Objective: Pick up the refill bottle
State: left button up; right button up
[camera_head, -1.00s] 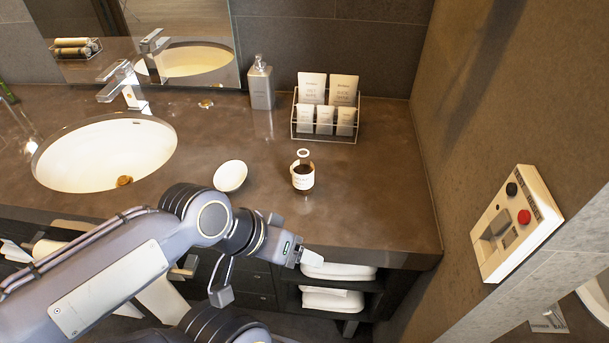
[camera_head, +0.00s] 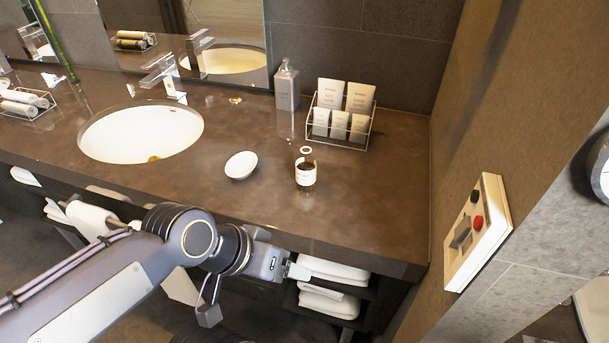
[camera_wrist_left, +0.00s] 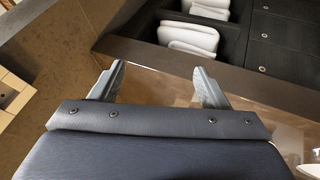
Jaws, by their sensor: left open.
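A small dark amber bottle with a white label (camera_head: 306,173) stands upright on the counter, a white ring above its top. A taller grey pump bottle (camera_head: 287,88) stands at the back by the mirror. I cannot tell for certain which is the refill bottle. My left gripper (camera_head: 288,269) is in front of the counter's front edge, below and apart from the amber bottle. In the left wrist view its two fingers (camera_wrist_left: 160,72) are spread with nothing between them. Neither bottle is clearly seen there. My right gripper is not in view.
A white dish (camera_head: 241,165) lies left of the amber bottle, beside the sink (camera_head: 140,133). A wire rack with packets (camera_head: 340,115) stands behind it. Folded towels (camera_head: 332,272) sit on shelves below. The counter right of the amber bottle is clear.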

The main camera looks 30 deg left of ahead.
pick_arm(q)
jog(key=w+a+t+y, duration=0.4)
jog(key=w+a+y, duration=0.1)
jog(key=w+a, duration=0.9)
jog(key=m+t, duration=0.2)
send_near(299, 170)
jog(key=w+a+f, duration=0.2)
jog(key=w+a, duration=0.1)
jog(key=a, duration=0.1)
jog(key=h, duration=0.1)
jog(key=w+d+f+m+h, duration=0.1)
jog(key=w+t+h, duration=0.1)
jog(key=shift+w+d+f+m, duration=0.15)
jog(key=shift+d+f+m, duration=0.1)
jog(key=shift+m, duration=0.15)
jog(key=shift+w+d+f+m+h+b, duration=0.35)
jog(key=shift+d+h, duration=0.1)
jog(key=shift+h, duration=0.15)
jog(key=b+x, duration=0.1)
jog(key=x, duration=0.6)
jog(key=shift+w+d+r, duration=0.15)
jog(key=c, duration=1.1)
jog(key=shift+c, duration=0.2)
